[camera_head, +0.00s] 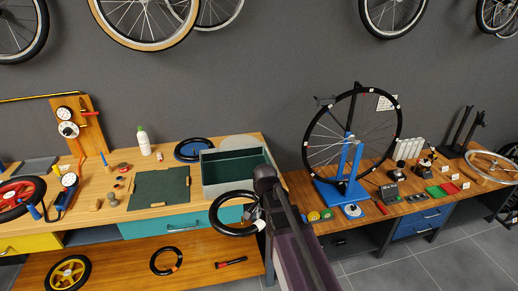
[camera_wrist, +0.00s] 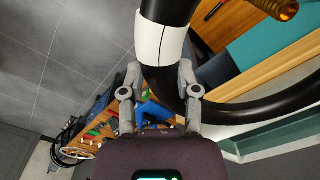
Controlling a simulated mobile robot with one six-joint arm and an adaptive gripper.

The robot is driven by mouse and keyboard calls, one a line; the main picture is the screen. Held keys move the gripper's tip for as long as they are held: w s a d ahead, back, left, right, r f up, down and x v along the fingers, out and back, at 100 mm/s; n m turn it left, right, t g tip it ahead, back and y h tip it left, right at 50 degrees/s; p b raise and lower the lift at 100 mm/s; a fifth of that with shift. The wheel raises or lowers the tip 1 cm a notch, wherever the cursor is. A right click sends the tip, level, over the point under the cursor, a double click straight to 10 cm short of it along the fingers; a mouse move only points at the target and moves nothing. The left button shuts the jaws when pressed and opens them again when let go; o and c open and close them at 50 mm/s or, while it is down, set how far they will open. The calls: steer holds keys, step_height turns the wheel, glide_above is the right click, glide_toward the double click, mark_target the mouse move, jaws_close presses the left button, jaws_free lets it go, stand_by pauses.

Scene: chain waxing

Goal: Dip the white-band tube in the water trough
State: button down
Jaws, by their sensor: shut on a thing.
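The white-band tube (camera_head: 226,233) is a black ring, seen in the head view in front of the trough's near side. Its white band (camera_wrist: 161,40) is close to my fingers in the wrist view. My gripper (camera_wrist: 160,90) is shut on the tube beside the white band; in the head view, my dark wrist partly covers the grip. The water trough (camera_head: 207,187) is a grey box with a dark green inside, standing at the right end of the left bench. The tube overlaps its front in the picture; I cannot tell the gap between them.
A green mat (camera_head: 158,188) lies left of the trough. A blue disc with a black ring (camera_head: 192,149) and a white bottle (camera_head: 143,141) stand behind. A blue wheel stand (camera_head: 341,187) holds a wheel on the right bench. Another tube (camera_head: 166,261) lies on the lower shelf.

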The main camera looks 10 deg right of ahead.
steer(key=shift+w, duration=0.25)
steer(key=shift+d+r, duration=0.1)
steer(key=shift+d, duration=0.05)
